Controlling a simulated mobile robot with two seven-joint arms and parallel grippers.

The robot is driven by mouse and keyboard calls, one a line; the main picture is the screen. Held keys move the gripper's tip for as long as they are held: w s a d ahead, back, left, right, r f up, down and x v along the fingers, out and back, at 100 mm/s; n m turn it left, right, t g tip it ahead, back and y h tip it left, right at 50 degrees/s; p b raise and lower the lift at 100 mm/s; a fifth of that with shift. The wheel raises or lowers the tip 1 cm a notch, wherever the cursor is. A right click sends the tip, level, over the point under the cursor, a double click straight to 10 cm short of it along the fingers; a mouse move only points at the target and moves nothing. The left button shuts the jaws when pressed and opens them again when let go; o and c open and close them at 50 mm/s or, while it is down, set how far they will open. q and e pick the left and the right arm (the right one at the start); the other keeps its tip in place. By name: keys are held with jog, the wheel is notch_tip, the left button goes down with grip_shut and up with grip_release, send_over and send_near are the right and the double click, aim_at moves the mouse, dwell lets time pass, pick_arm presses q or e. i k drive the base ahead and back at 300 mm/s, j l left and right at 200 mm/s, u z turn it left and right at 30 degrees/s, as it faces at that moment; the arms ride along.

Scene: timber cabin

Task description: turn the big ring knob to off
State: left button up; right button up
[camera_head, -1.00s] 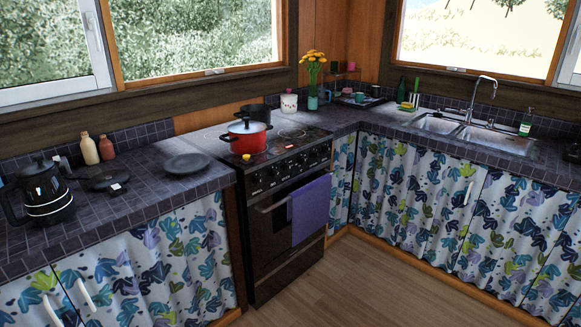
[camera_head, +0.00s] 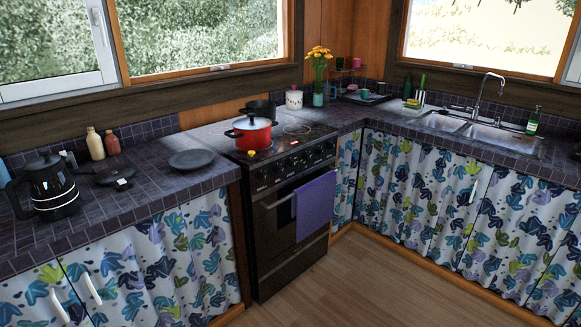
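The black stove (camera_head: 289,216) stands between two runs of counter, in the middle of the camera_head view. Its row of dark knobs (camera_head: 294,164) runs along the front panel below the cooktop. The knobs are too small to tell which is the big ring knob or how it is turned. A purple towel (camera_head: 315,205) hangs on the oven door. Neither of my grippers is in view.
A kettle (camera_head: 52,188), a dark plate (camera_head: 191,160) and two bottles (camera_head: 96,144) stand on the left counter (camera_head: 150,195). A sink (camera_head: 470,130) and a flower vase (camera_head: 318,88) are at the right. The wooden floor (camera_head: 360,280) before the stove is clear.

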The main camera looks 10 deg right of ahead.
aim_at(278, 169)
jog(key=i+l, duration=1)
jog(key=i, duration=0.15)
jog(key=i+j, duration=0.15)
jog(key=i, duration=0.5)
jog(key=i+j, duration=0.2)
jog(key=i, duration=0.45)
jog(key=u, duration=0.05)
